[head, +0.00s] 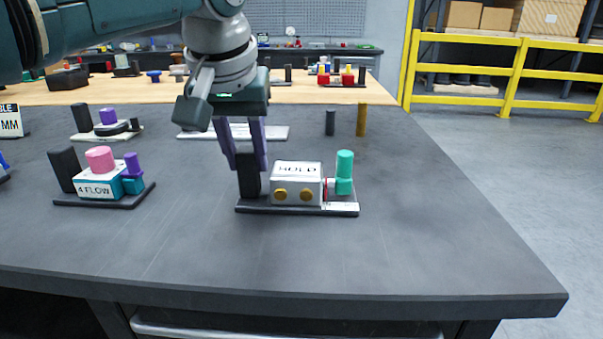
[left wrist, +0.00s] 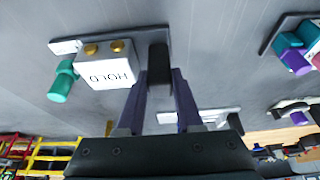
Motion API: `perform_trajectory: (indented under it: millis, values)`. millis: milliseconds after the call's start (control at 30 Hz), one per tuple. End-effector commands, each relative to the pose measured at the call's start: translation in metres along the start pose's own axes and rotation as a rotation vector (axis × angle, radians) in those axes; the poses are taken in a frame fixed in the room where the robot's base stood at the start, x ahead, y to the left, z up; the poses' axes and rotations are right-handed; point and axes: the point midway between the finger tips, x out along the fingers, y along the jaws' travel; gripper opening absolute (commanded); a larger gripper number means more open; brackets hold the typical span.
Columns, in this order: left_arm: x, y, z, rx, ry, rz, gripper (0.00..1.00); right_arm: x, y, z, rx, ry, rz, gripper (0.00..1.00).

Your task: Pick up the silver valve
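The silver valve (head: 297,184) is a silver box with a "HOLD" label, two gold knobs and a teal cylinder at one end, on a dark base plate. A black post stands on the plate's left end. The plate appears to rest on the grey table. It also shows in the left wrist view (left wrist: 105,65), upside down. My left gripper (head: 249,164) points down from above, its purple fingers on both sides of the black post. They fit closely against it and look shut on it. The post hides part of the fingertips. My right gripper is not in view.
A teal "4 FLOW" unit (head: 98,186) with a pink knob stands to the left. Behind are a unit with a purple knob (head: 108,117), a pale plate (head: 262,132), a dark peg (head: 330,122) and a brown peg (head: 361,119). The table's front and right are clear.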

Motion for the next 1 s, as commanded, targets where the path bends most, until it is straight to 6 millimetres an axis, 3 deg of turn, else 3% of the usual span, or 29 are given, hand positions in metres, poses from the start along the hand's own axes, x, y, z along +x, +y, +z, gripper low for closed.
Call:
perform_trajectory:
  millis: [33,200,1000]
  values:
    - [0.0,-0.0001,0.0,0.0,0.0,0.0,0.18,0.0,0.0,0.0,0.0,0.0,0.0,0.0]
    - [0.0,-0.0001,0.0,0.0,0.0,0.0,0.0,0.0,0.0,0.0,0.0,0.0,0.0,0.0]
    - [-0.0001,-0.0002,0.0001,0.0,0.0,0.0,0.0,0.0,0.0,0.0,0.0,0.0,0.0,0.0]
